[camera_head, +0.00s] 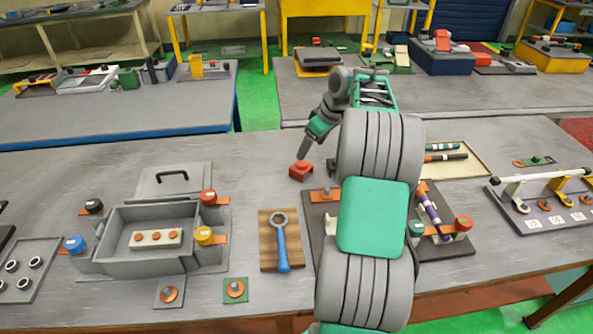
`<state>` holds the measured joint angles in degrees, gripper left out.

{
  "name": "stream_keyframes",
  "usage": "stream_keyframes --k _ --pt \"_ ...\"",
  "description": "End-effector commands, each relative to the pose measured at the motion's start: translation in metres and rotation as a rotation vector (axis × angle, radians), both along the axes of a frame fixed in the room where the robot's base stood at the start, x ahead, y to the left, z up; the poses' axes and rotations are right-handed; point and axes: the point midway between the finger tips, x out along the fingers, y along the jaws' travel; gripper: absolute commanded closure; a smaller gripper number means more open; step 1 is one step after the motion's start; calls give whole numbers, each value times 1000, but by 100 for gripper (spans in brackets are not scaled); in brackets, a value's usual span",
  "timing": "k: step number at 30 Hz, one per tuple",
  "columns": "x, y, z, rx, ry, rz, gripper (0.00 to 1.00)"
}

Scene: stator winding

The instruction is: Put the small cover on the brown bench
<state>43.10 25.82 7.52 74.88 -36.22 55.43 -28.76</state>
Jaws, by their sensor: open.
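A small red-orange piece (301,171), which may be the small cover, sits on the grey top of the near bench. This bench (150,322) has a brown front edge. My gripper (304,153) points down just above and behind the red piece. It is open, with nothing seen between its fingers; whether it touches the piece is unclear. A larger grey lid with a black handle (160,188) lies behind the open grey box (118,232). My own arm hides the bench right of the middle.
A blue wrench (281,245) lies on a wooden board left of my arm. A dark fixture plate (455,247) is partly behind my arm. A white-bar fixture (530,184) stands at right. Some bare bench top lies between the lid and the red piece.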

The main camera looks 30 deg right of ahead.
Motion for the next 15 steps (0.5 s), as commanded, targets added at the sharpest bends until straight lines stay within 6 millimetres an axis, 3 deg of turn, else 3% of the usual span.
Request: stream_keyframes --k 4,7,9,12,15 --pt "-6 79 30 1 19 -33 22" --pt "-31 152 46 1 41 -83 22" --pt "-59 198 50 -1 54 -124 22" --pt "-108 249 47 -5 66 -181 22" --pt "-159 283 33 -12 74 -235 22"
